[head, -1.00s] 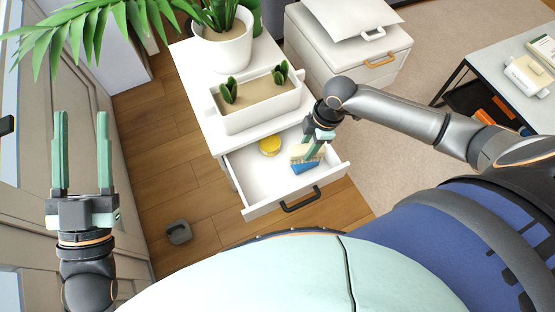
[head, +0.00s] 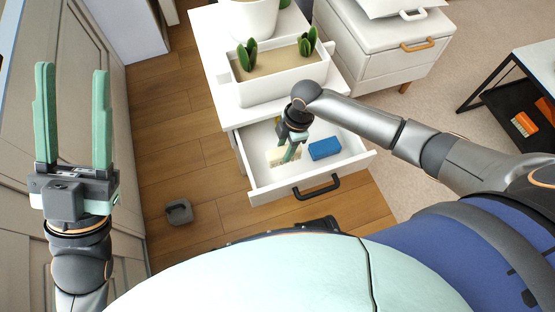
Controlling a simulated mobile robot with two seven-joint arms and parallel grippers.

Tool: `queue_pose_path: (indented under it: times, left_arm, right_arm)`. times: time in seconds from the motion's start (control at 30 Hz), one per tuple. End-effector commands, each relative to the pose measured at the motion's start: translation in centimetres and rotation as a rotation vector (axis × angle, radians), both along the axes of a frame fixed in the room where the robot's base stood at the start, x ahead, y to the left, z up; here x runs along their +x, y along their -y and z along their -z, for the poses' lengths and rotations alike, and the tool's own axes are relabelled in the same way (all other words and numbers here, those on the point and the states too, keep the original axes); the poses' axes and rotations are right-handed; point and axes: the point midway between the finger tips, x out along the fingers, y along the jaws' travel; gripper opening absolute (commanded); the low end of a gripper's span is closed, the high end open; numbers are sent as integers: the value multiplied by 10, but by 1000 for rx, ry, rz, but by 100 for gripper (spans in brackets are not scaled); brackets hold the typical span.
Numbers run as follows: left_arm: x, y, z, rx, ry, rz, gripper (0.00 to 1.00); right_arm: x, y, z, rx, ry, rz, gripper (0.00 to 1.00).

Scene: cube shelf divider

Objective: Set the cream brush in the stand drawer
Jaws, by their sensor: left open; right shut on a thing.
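The stand drawer (head: 268,194) is pulled open below the white stand (head: 215,70). My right gripper (head: 289,154) points down into it and is shut on the cream brush (head: 280,155). The cream brush is inside the drawer's outline, left of a blue block-like thing (head: 325,148). The fingers partly cover the brush, and I cannot tell whether it touches the drawer floor. My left gripper (head: 74,125) is open and empty, pointing up at the left, far from the drawer.
A planter (head: 265,88) with small green plants and a white pot (head: 250,15) stand on top of the stand. A white cabinet (head: 385,60) is behind it to the right. A small grey object (head: 179,211) lies on the wooden floor. The drawer's front left floor area looks clear.

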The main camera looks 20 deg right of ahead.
Motion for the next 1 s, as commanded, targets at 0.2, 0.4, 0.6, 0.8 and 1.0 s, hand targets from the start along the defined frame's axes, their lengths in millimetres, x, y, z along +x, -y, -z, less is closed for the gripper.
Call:
queue_pose_path:
  times: [0.2,0.4,0.6,0.8,1.0]
  left_arm:
    - [0,2,14,4,-7,4,50]
    - [0,3,29,17,-4,-1,50]
    - [2,6,48,36,-11,-8,50]
    - [3,6,45,32,-17,-10,50]
    - [3,6,46,27,-17,-12,50]
  right_arm:
    - [4,-14,18,1,1,1,0]
    - [6,-22,38,0,0,1,0]
    - [6,-22,59,0,2,0,0]
    - [6,-22,56,0,2,0,0]
    - [6,-21,60,0,1,1,47]
